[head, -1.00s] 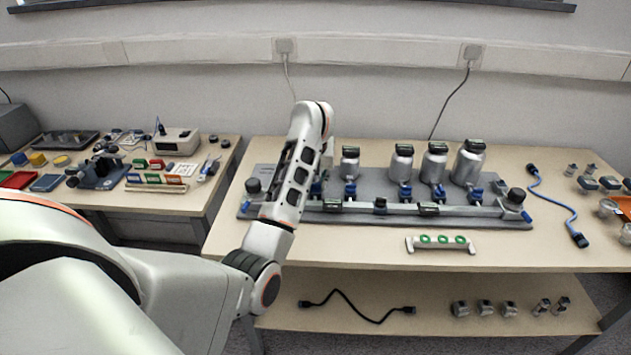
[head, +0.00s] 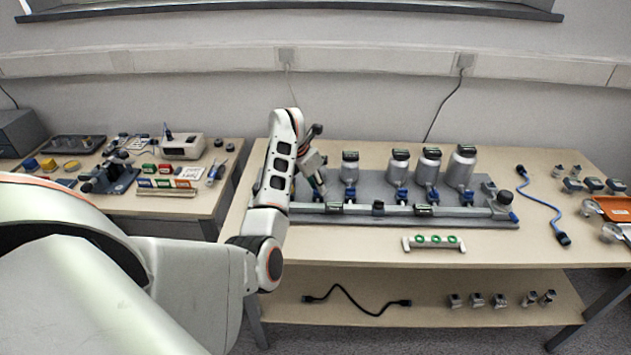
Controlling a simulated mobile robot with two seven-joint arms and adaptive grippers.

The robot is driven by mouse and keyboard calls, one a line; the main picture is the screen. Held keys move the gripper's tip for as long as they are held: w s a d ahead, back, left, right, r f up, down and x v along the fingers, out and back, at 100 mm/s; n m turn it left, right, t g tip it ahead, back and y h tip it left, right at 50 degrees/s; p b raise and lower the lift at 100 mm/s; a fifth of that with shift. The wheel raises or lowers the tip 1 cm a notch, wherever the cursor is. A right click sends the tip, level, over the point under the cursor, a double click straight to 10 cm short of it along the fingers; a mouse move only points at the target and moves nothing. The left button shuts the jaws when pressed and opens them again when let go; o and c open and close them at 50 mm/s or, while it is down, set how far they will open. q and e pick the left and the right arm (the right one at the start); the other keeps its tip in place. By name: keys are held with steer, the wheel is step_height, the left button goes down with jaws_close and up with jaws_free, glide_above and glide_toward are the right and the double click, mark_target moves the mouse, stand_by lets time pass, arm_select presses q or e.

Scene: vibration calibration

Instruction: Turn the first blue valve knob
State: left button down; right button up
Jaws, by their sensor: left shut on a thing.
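The valve rig stands on a grey base plate (head: 380,218) on the main table. Silver canisters sit in a row above a rail, with blue valve knobs below them: one blue knob (head: 350,194) under the smallest visible canister (head: 349,167), others (head: 401,196) further right. My left gripper (head: 320,191) points down at the left part of the rig, left of that smallest canister. It is shut on a small blue knob at the rail; its fingertips and most of the knob are too small and covered to see clearly. My left forearm hides the rig's left end. My right gripper is not in view.
A white holder with green rings (head: 434,243) lies in front of the rig. A blue cable (head: 545,205) and an orange tray (head: 612,208) are to the right. A side table (head: 205,200) at left holds small parts.

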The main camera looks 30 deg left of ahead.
arm_select(q)
steer(key=m+h+p, duration=0.1)
steer(key=m, duration=0.2)
steer(key=shift+a+m+g, duration=0.1)
steer(key=shift+m+g, duration=0.3)
steer(key=shift+m+h+p, duration=0.45)
steer(key=shift+m+h, duration=0.15)
steer(key=shift+m, duration=0.6)
steer(key=shift+w+m+g, duration=0.1)
steer(key=shift+m+g, duration=0.4)
steer(key=shift+m, duration=0.3)
steer(key=shift+m+h, duration=0.3)
steer(key=shift+m, duration=0.1)
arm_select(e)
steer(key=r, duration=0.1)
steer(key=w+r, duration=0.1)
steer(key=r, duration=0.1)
arm_select(q)
steer(key=shift+f, duration=0.1)
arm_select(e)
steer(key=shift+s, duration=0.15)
arm_select(q)
steer(key=c, duration=1.8)
jaws_free()
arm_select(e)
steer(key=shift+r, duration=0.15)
